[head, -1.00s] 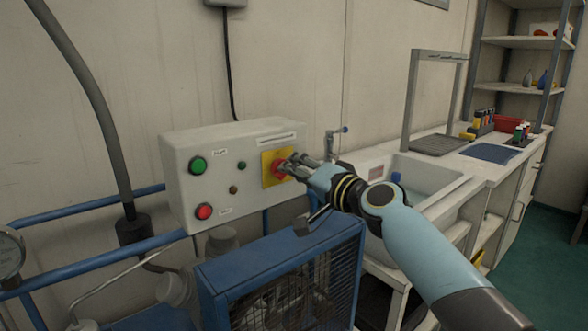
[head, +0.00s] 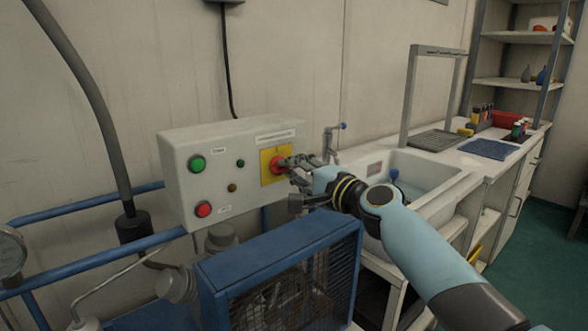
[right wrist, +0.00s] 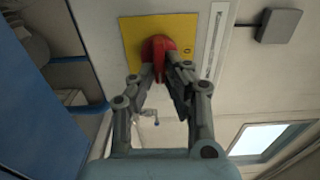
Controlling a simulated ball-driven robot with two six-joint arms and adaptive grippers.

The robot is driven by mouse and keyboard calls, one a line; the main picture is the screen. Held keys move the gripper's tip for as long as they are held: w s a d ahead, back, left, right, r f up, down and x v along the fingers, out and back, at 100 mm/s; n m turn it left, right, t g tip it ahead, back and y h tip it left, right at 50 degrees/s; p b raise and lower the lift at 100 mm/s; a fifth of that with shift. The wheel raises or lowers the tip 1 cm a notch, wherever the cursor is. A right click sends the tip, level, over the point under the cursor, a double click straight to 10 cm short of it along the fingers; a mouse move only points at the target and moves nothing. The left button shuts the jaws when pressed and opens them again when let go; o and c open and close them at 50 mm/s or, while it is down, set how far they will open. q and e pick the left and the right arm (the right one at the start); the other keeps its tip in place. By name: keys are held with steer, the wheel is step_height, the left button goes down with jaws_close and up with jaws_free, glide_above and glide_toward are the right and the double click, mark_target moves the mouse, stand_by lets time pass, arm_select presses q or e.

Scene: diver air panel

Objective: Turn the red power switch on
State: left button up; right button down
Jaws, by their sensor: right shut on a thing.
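The red power switch (head: 277,165) is a rotary knob on a yellow plate (head: 268,179), at the right end of the grey-white control box (head: 225,172). In the right wrist view the red knob (right wrist: 157,50) sits between my fingers, in front of the yellow plate (right wrist: 184,28). My right gripper (head: 284,164) is shut on the knob, reaching it from the right; its fingertips also show in the right wrist view (right wrist: 160,70). The knob's exact turn angle is hard to read because the fingers partly cover it. My left gripper is not in view.
The box also carries a green button (head: 197,164), a red button (head: 204,209) and small lamps. A blue-framed caged unit (head: 280,255) stands below. A sink (head: 430,177) and counter are to the right. A grey hose (head: 90,100) runs at the left.

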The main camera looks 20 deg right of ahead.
steer(key=shift+f, duration=0.1)
steer(key=c, duration=1.4)
jaws_free()
steer(key=v, duration=1.2)
